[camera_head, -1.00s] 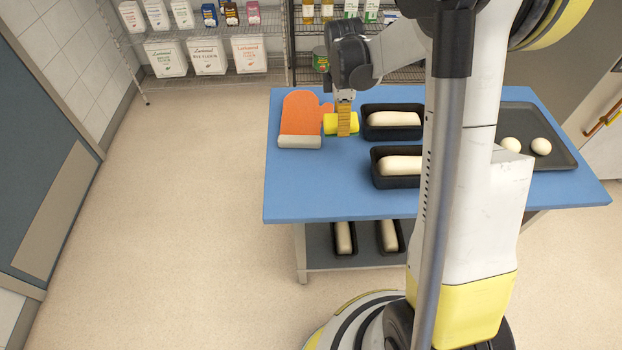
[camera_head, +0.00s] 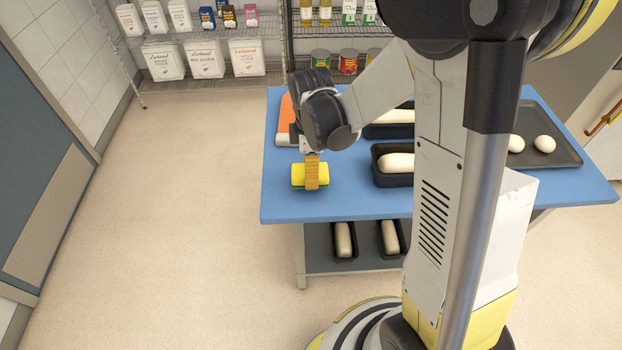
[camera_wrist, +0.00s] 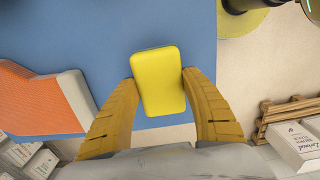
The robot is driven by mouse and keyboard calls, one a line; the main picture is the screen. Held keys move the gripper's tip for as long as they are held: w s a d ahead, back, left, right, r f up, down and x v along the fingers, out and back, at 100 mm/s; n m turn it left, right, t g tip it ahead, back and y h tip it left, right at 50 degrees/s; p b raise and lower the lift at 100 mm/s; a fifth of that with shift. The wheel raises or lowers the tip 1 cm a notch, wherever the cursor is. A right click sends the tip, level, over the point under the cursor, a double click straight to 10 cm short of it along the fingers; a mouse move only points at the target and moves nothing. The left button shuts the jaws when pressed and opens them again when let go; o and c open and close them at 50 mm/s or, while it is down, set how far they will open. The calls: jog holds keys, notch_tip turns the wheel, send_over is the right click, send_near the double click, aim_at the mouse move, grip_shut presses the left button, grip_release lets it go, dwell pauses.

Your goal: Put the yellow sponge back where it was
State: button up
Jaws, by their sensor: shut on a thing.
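The yellow sponge (camera_head: 299,175) is between the fingers of my gripper (camera_head: 312,182), over the front left part of the blue table (camera_head: 345,205). In the wrist view the sponge (camera_wrist: 158,80) fills the gap between the two ochre fingers of my gripper (camera_wrist: 160,100), which are shut on it. I cannot tell whether the sponge touches the tabletop. The orange oven mitt (camera_head: 283,125) lies behind it, partly hidden by my arm. The mitt also shows at the left of the wrist view (camera_wrist: 35,100).
Black loaf pans with pale dough (camera_head: 393,179) stand to the right of the sponge. A dark tray (camera_head: 555,150) with dough balls is at the table's right. Wire shelves (camera_head: 215,35) stand at the back.

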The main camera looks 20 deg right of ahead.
notch_tip(320, 180, down, 3)
jog(key=shift+r+b, duration=0.1)
jog(key=shift+b, duration=0.4)
jog(key=shift+r, duration=0.1)
jog(key=shift+c, duration=1.1)
jog(key=o, duration=1.3)
jog(key=shift+r, duration=0.1)
notch_tip(320, 180, up, 11)
jog(key=p, duration=0.4)
jog(key=shift+r+p, duration=0.2)
jog(key=shift+p, duration=0.1)
jog(key=s+r+m+t, duration=0.7)
jog(key=s+r+m, duration=0.4)
jog(key=m, duration=0.3)
jog(key=shift+s+a+r, duration=0.15)
jog(key=shift+s+r, duration=0.1)
jog(key=shift+s, duration=0.5)
